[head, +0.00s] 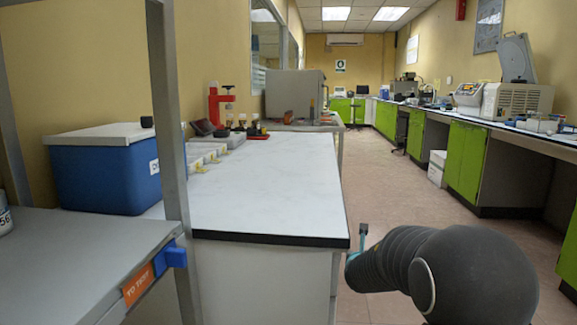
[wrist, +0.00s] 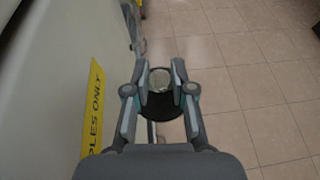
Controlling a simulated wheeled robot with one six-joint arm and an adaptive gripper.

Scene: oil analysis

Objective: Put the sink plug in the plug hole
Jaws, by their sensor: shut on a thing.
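In the wrist view my gripper (wrist: 161,80) is shut on a dark round thing with a pale, shiny middle, which I take to be the sink plug (wrist: 163,108). Its black rim shows below and between the fingers, which partly cover it. It is held over the floor, beside a pale cabinet side. In the head view a grey and teal part of my gripper (head: 362,235) shows just right of the white bench's near corner. The plug does not show clearly there. No sink or plug hole can be made out in either view.
The white bench (head: 265,190) carries a blue cool box (head: 110,175), trays and a red stand (head: 221,103). A grey shelf (head: 70,255) with an upright post stands at the near left. Green cabinets (head: 465,155) line the right wall. The tiled aisle (head: 385,205) between is clear.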

